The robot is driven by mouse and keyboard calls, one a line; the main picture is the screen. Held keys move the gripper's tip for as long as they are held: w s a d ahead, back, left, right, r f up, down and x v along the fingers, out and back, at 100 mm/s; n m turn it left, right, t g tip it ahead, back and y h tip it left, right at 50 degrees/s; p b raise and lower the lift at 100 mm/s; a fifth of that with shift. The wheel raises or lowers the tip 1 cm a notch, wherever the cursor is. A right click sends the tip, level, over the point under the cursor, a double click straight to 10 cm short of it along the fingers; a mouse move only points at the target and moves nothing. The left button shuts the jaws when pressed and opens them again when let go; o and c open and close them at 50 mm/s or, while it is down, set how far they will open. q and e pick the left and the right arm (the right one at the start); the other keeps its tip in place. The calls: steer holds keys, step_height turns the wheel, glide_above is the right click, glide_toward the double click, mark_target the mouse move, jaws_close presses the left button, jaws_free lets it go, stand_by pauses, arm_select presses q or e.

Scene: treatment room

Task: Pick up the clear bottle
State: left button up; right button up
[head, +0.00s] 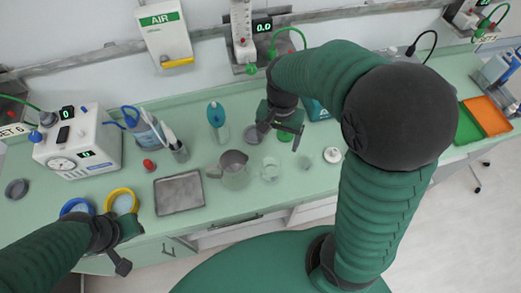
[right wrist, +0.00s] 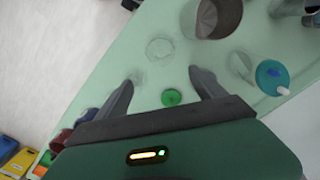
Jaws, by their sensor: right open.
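The clear bottle (head: 217,120) with a teal top stands upright on the green counter, toward the back and left of the metal pitcher. In the right wrist view, a teal top with a white tip (right wrist: 272,77) at the right appears to be the same bottle. My right gripper (head: 284,132) is open and empty above the counter, to the right of the bottle and apart from it. Its two fingers (right wrist: 160,92) are spread, with a small green disc (right wrist: 172,97) on the counter between them in view. My left gripper (head: 122,248) is low at the left; its jaws are unclear.
The metal pitcher (head: 234,169) and a clear beaker (head: 270,169) stand in front. A metal tray (head: 180,193), a red-topped item (head: 149,165) and a cup with tools (head: 178,150) are left. A white device (head: 78,140) stands farther left. Orange and green trays (head: 486,115) lie right.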

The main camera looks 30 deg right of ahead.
glide_above(274, 169)
steer(key=a, duration=0.1)
steer(key=f, duration=1.1)
steer(key=shift+s+a+f+b, duration=0.15)
steer(key=shift+s+f+b, duration=0.1)
steer(key=shift+f+b, duration=0.15)
steer(key=f, duration=0.2)
steer(key=s+f, duration=0.1)
steer(key=f, duration=0.1)
steer(key=shift+f, duration=0.2)
steer(key=shift+w+a, duration=0.2)
steer(key=shift+a, duration=0.35)
steer(key=shift+c, duration=1.2)
steer(key=shift+r, duration=0.1)
steer(key=shift+c, duration=1.2)
steer(key=shift+s+d, duration=0.1)
steer(key=shift+d, duration=0.3)
steer(key=c, duration=1)
steer(key=shift+c, duration=0.6)
arm_select(q)
steer(key=shift+s+a+f, duration=0.25)
steer(key=shift+s+a, duration=0.15)
steer(key=shift+a, duration=0.25)
arm_select(e)
steer(key=shift+a, duration=0.15)
arm_select(q)
steer(key=shift+a+r, duration=0.1)
steer(key=shift+r, duration=0.05)
arm_select(e)
steer(key=shift+r, duration=0.1)
